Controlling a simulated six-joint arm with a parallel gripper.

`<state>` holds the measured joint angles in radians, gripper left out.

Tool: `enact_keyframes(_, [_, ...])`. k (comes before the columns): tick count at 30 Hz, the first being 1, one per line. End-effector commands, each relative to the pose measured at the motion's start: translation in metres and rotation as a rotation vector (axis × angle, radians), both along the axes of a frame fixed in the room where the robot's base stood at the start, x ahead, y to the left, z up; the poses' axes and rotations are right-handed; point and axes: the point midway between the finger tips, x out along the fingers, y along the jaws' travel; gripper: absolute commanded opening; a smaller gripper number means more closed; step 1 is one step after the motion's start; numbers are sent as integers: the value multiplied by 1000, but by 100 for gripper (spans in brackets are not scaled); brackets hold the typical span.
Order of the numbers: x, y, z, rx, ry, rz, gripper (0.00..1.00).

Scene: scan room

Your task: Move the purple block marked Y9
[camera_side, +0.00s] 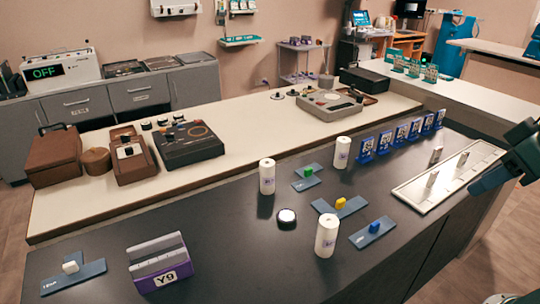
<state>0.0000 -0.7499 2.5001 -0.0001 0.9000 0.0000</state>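The purple block marked Y9 (160,264) stands on the dark worktop (225,270) at the lower left. It has a purple lower front with a white Y9 label and a grey, ridged upper part. Nothing touches it. Part of my arm enters at the right edge, far from the block.
Left of the block is a blue plate with a white knob (72,267). A pale tray (450,178) and blue cards (400,134) are right. Worktop between block and button is clear.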

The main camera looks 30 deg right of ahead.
Motion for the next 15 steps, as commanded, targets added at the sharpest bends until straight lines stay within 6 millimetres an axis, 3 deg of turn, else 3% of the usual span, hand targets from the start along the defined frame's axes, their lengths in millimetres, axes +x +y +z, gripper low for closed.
enact_keyframes(1, [0, 0, 0, 0, 0, 0, 36])
enact_keyframes(6, [2, 1, 1, -1, 0, 8, 3])
enact_keyframes(7, [4, 2, 2, -2, 0, 14, 0])
enact_keyframes(15, [36, 16, 12, -12, 5, 134, 0])
